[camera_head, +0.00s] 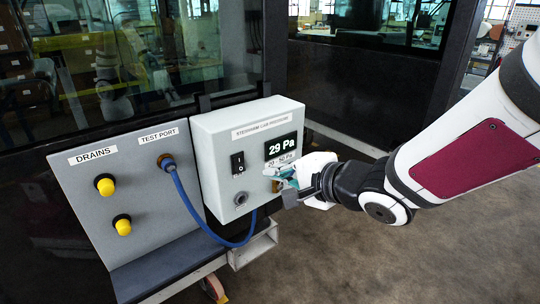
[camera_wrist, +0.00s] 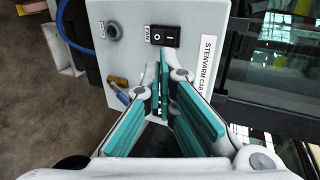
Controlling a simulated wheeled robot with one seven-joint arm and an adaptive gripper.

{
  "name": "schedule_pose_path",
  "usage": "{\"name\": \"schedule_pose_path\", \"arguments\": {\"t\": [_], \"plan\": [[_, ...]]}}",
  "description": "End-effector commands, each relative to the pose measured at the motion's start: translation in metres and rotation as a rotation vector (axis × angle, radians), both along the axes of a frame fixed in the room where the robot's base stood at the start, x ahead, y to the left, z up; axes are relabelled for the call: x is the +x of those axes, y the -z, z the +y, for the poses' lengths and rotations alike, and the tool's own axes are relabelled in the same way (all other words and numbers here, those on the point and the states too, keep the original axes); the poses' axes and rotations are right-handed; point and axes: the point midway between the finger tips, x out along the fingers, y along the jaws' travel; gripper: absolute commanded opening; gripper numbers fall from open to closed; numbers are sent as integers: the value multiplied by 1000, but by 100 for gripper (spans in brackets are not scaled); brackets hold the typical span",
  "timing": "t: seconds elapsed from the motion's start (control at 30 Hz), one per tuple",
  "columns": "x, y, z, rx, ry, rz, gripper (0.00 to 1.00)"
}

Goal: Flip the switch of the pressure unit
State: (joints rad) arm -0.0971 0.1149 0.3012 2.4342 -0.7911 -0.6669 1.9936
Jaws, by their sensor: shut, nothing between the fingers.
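The pressure unit (camera_head: 217,135) is a pale grey box with a display reading 29 Pa. Its black rocker switch (camera_head: 238,162) is on the front face, left of the display; it also shows in the wrist view (camera_wrist: 163,34), beside the label FAN. My gripper (camera_head: 280,176) is in front of the unit's lower right part, right of the switch and apart from it. In the wrist view my gripper (camera_wrist: 161,82) has its teal-padded fingers together, empty, below the switch in the picture. The fingers hide the display in that view. Whether the fingertips touch the unit I cannot tell.
A round metal socket (camera_head: 241,199) sits below the switch. A blue hose (camera_head: 203,222) runs from the test port (camera_head: 166,161) and loops under the unit. A brass fitting (camera_wrist: 118,81) is close to my fingers. Yellow drain knobs (camera_head: 105,186) are on the left panel.

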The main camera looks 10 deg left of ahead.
Motion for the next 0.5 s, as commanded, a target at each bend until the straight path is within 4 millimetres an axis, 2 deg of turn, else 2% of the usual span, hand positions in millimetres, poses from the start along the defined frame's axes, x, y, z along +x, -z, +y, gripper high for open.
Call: {"name": "schedule_pose_path", "arguments": {"t": [0.27,0.5], "plan": [[9,8,10,-1,0,1,0],[34,26,43,-1,-1,1,0]]}}
